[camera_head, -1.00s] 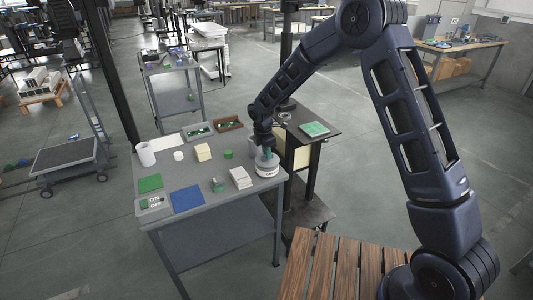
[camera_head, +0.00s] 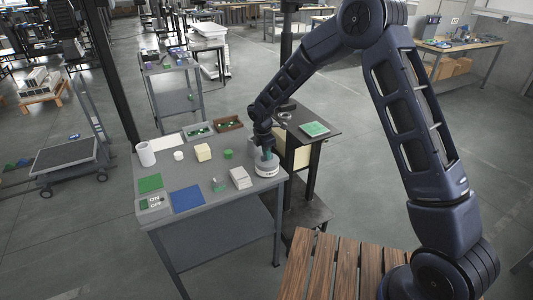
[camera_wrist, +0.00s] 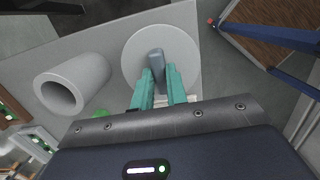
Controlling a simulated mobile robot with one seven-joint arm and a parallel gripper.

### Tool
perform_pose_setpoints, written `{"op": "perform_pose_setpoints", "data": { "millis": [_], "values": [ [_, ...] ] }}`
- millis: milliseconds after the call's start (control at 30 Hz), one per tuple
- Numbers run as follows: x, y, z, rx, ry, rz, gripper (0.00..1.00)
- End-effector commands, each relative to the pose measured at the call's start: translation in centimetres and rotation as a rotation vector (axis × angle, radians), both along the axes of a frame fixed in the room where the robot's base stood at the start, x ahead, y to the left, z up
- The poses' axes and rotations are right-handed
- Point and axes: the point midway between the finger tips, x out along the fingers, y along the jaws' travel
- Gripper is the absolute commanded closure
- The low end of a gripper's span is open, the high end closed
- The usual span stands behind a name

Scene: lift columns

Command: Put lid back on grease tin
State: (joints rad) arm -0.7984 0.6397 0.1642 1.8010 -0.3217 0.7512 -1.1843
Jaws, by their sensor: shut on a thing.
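The pale grease tin (camera_head: 267,171), round with a dark label on its side, stands at the right end of the grey table. The round grey-white lid (camera_wrist: 186,48) shows in the wrist view with an upright grey knob at its middle. My gripper (camera_head: 267,154) points down over the tin. In the wrist view its teal fingers (camera_wrist: 159,76) are shut on the knob. The lid hides the tin from the wrist camera. In the head view the lid is at the tin's top; I cannot tell whether it is fully seated.
A hollow grey cylinder (camera_wrist: 75,82) is left of the lid in the wrist view. A dark stand (camera_head: 318,143) is close to the right.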

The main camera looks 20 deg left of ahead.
Motion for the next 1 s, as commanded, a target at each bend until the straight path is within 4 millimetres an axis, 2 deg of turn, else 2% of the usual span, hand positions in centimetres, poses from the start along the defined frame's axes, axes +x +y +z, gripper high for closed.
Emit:
{"op": "perform_pose_setpoints", "data": {
  "millis": [833, 867, 967, 1000],
  "values": [
    [0.0, 0.0, -0.12, 0.0, 0.0, 0.0, 1.0],
    [0.0, 0.0, -0.12, 0.0, 0.0, 0.0, 0.81],
    [0.0, 0.0, -0.12, 0.0, 0.0, 0.0, 0.62],
    [0.0, 0.0, -0.12, 0.0, 0.0, 0.0, 0.6]
  ]
}}
